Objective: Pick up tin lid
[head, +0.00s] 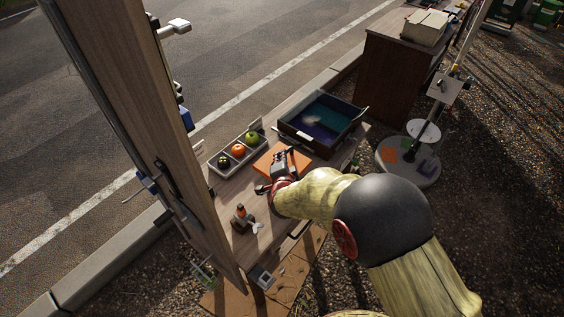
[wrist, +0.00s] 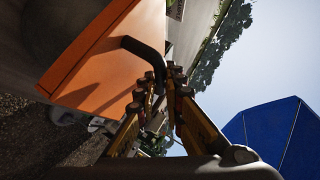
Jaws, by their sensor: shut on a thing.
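The tin lid (head: 268,158) is a flat orange panel above the wooden table, just in front of the dark tray. In the wrist view the orange lid (wrist: 110,55) fills the upper left, steeply tilted in that picture, with a black curved handle (wrist: 148,52) on its face. My gripper (wrist: 164,88) is shut on the end of this handle. In the head view my gripper (head: 284,168) is at the lid's right side and hides part of it. I cannot tell from these frames how far the lid is above the table.
A dark tray (head: 287,131) with a blue and purple inside stands behind the lid. A pale divided tray (head: 222,172) holds fruit at the left. A small orange-topped item (head: 241,214) stands near the front. A tall wooden panel (head: 150,130) borders the table's left side.

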